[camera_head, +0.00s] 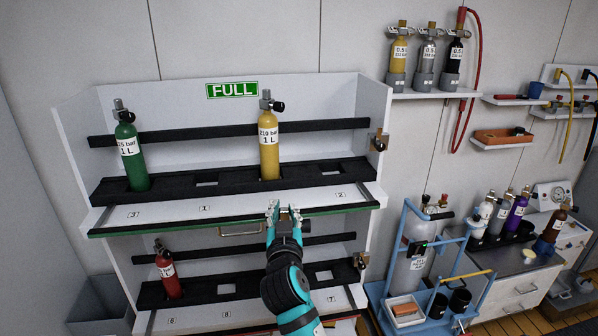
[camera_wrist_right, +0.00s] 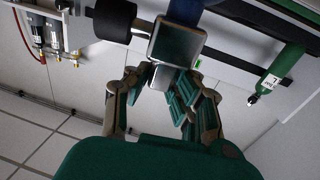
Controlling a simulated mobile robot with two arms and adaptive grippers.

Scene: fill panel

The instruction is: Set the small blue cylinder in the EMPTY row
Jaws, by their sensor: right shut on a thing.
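My right gripper (camera_head: 284,212) is in front of the upper shelf edge, below the yellow cylinder in the head view. In the right wrist view its fingers (camera_wrist_right: 165,85) are shut at a metal valve (camera_wrist_right: 178,40) with a black knob (camera_wrist_right: 114,20). A blue body at the top edge of that view appears to be the small blue cylinder (camera_wrist_right: 203,5); most of it is out of frame. In the head view it is hidden. The upper row (camera_head: 160,208) is under a FULL sign (camera_head: 232,90). No EMPTY sign shows; a lower row (camera_head: 240,313) lies beneath. My left gripper is not in view.
The upper row holds a green cylinder (camera_head: 131,155) and a yellow cylinder (camera_head: 269,145), with open slots (camera_head: 332,170) between and beside them. A red cylinder (camera_head: 167,272) stands at the lower row's left. A blue cart (camera_head: 447,262) stands right of the panel.

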